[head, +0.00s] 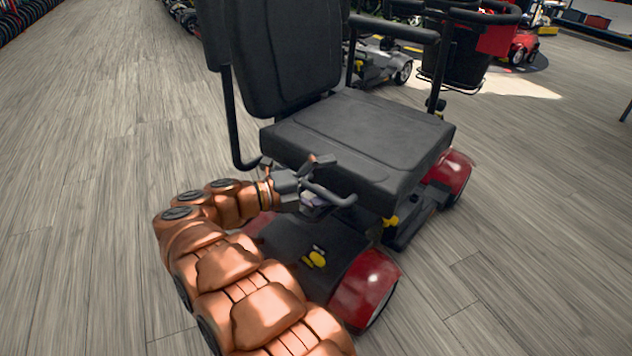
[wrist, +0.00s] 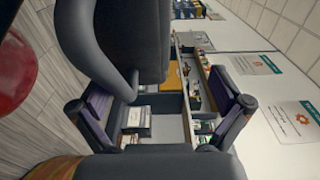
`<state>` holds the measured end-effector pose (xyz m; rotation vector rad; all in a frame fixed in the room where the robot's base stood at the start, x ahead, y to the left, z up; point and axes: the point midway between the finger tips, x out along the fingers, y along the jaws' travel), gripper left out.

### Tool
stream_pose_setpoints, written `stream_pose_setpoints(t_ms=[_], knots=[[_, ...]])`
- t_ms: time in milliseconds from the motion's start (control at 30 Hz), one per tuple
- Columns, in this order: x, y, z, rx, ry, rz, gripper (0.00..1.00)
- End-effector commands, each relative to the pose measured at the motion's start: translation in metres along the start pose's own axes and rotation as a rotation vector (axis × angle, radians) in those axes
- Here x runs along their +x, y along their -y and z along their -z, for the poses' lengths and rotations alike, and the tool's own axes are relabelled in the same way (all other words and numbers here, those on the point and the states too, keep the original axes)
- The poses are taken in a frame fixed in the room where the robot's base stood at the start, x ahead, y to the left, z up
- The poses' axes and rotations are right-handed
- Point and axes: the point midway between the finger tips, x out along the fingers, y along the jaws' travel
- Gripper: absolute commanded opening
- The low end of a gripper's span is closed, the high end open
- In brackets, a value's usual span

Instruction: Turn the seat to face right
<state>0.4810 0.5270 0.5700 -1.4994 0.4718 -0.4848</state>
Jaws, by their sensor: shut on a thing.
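The black padded seat (head: 355,138) of a red mobility scooter has its high backrest (head: 287,50) at its upper left, and its front edge points toward the lower right. One armrest (head: 394,28) lies level at the far side; the near one (head: 231,115) runs down beside the backrest. My gripper (head: 328,180) is low at the seat's near side, shut on part of the seat; the exact contact is hard to make out. In the wrist view, my gripper's fingers (wrist: 160,110) stand apart, with a thick black curved tube (wrist: 90,45) close by the left finger.
The scooter's red rear fender (head: 365,285) and a yellow lever (head: 318,258) are below my gripper. A black basket (head: 455,60) is beyond the seat. Other scooters (head: 380,62) stand behind. Grey plank floor (head: 90,200) is clear at left and lower right.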

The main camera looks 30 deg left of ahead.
Motion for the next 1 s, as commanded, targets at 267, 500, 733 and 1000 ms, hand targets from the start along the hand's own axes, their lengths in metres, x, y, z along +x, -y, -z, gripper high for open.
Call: stream_pose_setpoints(t_ms=[267,500,733,1000], knots=[[-0.027,0.033,0.001,0.036,0.011,0.026,0.72],[-0.038,0.03,0.002,0.028,0.007,0.025,0.63],[-0.054,0.004,-0.016,0.012,0.002,0.05,0.43],[-0.071,-0.007,-0.021,-0.003,0.005,0.057,0.43]])
